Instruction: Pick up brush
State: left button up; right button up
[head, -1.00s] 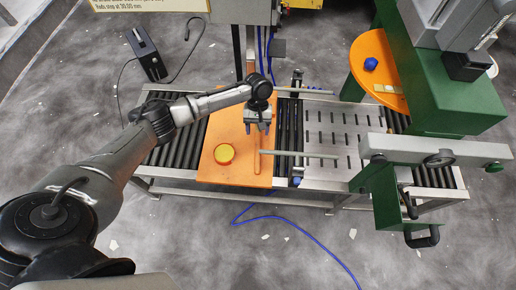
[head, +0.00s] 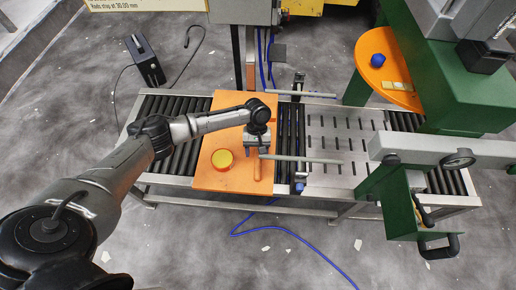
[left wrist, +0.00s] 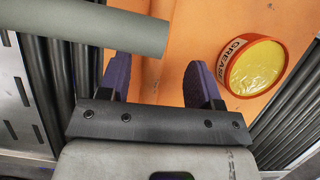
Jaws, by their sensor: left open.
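The brush seems to be the thin orange-brown stick (head: 257,171) lying on the orange board (head: 205,177), right of the yellow grease tin. Its colour nearly matches the board, and my gripper hides part of it. My left gripper (head: 258,151) points down above the stick's far part. In the left wrist view its two purple fingers (left wrist: 157,68) are apart, with orange showing between them. I cannot tell how far above the stick they are. My right gripper is not in view.
The grease tin (head: 222,159) stands left of the gripper; it also shows in the left wrist view (left wrist: 255,68). A grey bar (head: 305,159) ends close to the fingers, and its end crosses the left wrist view (left wrist: 100,25). A green press (head: 440,90) stands right.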

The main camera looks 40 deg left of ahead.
aim_at(258, 161)
pick_arm(q)
jog(key=b+x, duration=0.3)
jog(key=x, duration=0.1)
jog(key=shift+w+d+f, duration=0.1)
jog(key=shift+w, duration=0.05)
jog(key=shift+s+d+f, duration=0.15)
jog(key=shift+s+f, duration=0.05)
jog(key=shift+f, duration=0.1)
jog(key=c, duration=1)
